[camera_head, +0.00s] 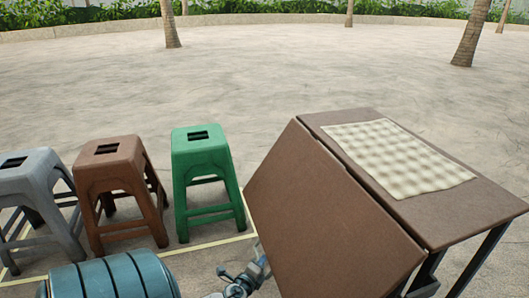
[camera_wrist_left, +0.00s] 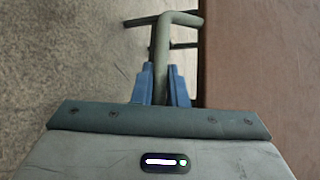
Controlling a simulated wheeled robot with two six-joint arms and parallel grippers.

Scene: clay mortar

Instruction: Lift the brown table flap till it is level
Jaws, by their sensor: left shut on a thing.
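The brown table flap (camera_head: 325,220) slopes down to the left from the long edge of the brown table top (camera_head: 480,207). It is tilted, not level with the top. My left gripper (camera_head: 257,270) is low beside the flap's lower left edge in the head view. In the left wrist view my left gripper (camera_wrist_left: 161,88) has its blue fingers shut on a grey-green bent bar (camera_wrist_left: 163,45), a handle beside the flap (camera_wrist_left: 260,60). How the handle joins the flap is not clear. My right gripper is not in view.
A checked cloth (camera_head: 390,155) lies on the table top. Green (camera_head: 203,160), brown (camera_head: 110,170) and grey (camera_head: 35,185) stools stand left of the flap. A yellow line (camera_head: 215,243) runs on the paving. Open ground lies behind, with palm trunks (camera_head: 470,35).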

